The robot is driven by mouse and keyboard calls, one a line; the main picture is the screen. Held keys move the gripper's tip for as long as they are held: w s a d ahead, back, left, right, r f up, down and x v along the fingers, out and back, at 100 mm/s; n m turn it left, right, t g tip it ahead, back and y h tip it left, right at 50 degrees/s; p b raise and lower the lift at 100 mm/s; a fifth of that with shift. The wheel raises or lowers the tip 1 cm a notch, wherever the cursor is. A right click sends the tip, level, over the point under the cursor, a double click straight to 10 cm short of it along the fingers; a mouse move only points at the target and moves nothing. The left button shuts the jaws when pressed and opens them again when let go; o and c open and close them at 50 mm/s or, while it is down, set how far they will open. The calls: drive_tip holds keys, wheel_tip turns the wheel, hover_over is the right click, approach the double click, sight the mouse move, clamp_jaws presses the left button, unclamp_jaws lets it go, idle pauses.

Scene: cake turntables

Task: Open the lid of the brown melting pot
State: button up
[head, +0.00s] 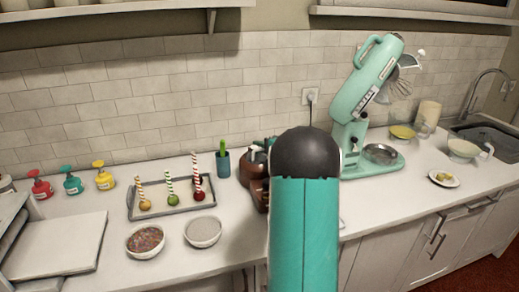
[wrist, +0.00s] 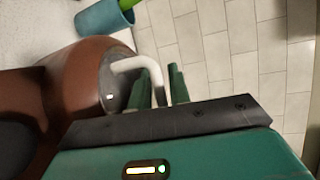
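The brown melting pot (head: 256,168) stands on the counter against the tiled wall, partly hidden behind my arm in the head view. In the wrist view the brown pot (wrist: 92,62) fills the left side, with a dark grey round part and a bent white handle (wrist: 130,65). My gripper (wrist: 161,72) has two green fingers close together at the handle. The handle's bent end runs between them. The view does not show clearly whether they press on it. The gripper is hidden in the head view. The lid looks closed, but its edge is not clear.
A teal cup (head: 222,163) stands just left of the pot. A tray (head: 172,202) with candy-striped sticks and two bowls (head: 145,241) (head: 203,231) lie further left. A teal stand mixer (head: 366,110) stands to the right. The tiled wall (wrist: 235,60) is close behind.

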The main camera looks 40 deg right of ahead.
clamp_jaws()
